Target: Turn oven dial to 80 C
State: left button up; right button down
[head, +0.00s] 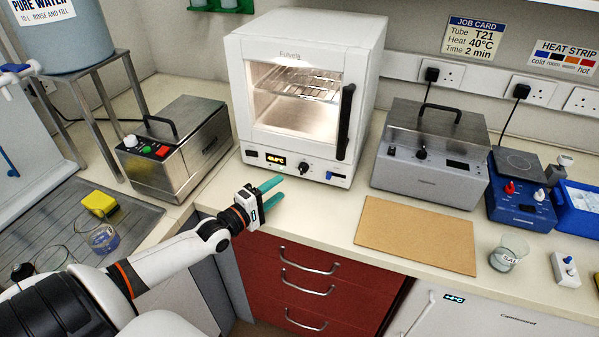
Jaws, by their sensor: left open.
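The white oven (368,60) stands at the back middle of the bench, its door shut and its lit inside showing wire racks. Its dial (304,167) is a small black knob on the lower front panel, right of a lit display (276,160). My left gripper (280,189) has green fingers and is open and empty. It is at the bench's front edge, below and left of the dial, apart from it, fingers pointing right. My right gripper is not in view.
A steel bath (186,165) with coloured buttons stands left of the oven, a grey bath (430,165) right of it. A brown board (416,234) lies in front. A blue stirrer (520,203) and a glass beaker (507,255) are further right.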

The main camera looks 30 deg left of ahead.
aim_at(301, 172)
pick_arm(q)
jog(key=w, duration=0.5)
jog(key=w+d, duration=0.1)
jog(key=w, duration=0.2)
jog(key=shift+d, duration=0.1)
jog(key=shift+w+d, duration=0.1)
jog(key=shift+w, duration=0.5)
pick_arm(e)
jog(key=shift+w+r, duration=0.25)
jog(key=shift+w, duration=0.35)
pick_arm(q)
jog(key=c, duration=1)
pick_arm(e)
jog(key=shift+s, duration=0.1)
pick_arm(q)
jog(key=shift+p, duration=0.35)
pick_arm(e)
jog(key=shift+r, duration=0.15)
